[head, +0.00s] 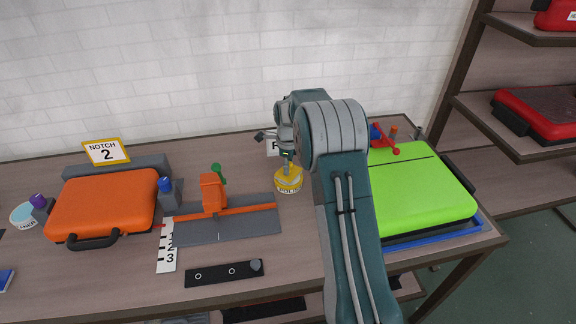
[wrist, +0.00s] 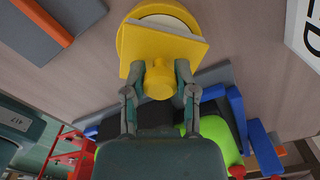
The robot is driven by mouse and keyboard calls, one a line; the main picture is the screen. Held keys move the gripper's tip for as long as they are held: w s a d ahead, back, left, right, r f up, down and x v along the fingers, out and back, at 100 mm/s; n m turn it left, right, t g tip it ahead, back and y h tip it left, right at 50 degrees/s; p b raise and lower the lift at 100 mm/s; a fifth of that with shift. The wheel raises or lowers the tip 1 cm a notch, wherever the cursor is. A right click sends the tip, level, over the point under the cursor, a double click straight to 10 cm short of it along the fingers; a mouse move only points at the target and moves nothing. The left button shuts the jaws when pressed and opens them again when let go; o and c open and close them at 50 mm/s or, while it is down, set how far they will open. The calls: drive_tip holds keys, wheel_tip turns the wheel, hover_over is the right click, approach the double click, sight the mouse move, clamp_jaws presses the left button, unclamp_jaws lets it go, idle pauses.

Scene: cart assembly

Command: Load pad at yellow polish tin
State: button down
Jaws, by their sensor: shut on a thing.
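The yellow polish tin (head: 288,181) stands on the bench in the middle of the head view. In the wrist view its round yellow rim (wrist: 126,40) and pale inside show at the top, partly covered by the pad. The pad (wrist: 180,48) is a yellow square plate with a round yellow knob. My gripper (wrist: 159,82) is shut on the knob, with one finger on each side. The plate overlaps the tin's mouth; I cannot tell whether they touch. In the head view my gripper (head: 288,155) is just above the tin, partly hidden by my arm.
A grey jig with an orange rail (head: 250,211) lies left of the tin. An orange case (head: 105,203) is farther left, and an open-bench strip lies in front. A lime green case (head: 420,190) sits on the right. A white sign (head: 272,148) stands behind the tin.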

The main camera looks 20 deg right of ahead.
drive_tip(key=shift+f, duration=0.35)
idle(0.7)
drive_tip(key=shift+r, duration=3.55)
